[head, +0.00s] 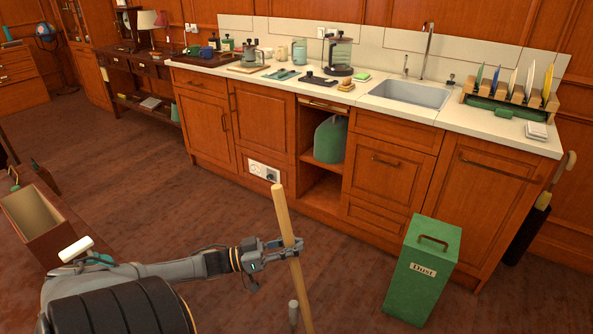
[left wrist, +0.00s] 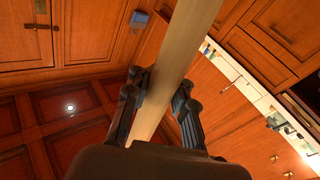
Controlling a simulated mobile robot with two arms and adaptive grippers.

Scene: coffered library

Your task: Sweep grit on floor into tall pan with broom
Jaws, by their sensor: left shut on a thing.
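My left gripper (head: 286,246) is shut on a pale wooden broom handle (head: 283,212), which stands tilted in front of the counter. In the left wrist view the handle (left wrist: 178,52) runs between the two fingers (left wrist: 160,92). The broom's head is below the picture and hidden. A short grey-tipped upright rod (head: 293,312) shows beside the handle at the bottom edge; I cannot tell whether it belongs to the tall pan. No grit can be made out on the brown floor (head: 130,185). My right gripper is not in view.
A green bin labelled "Dust" (head: 408,285) stands on the floor before the wooden cabinets (head: 390,165). An open brown box (head: 58,233) is at the left. An umbrella-like thing with a curved handle (head: 545,200) leans at the right. Floor between box and cabinets is clear.

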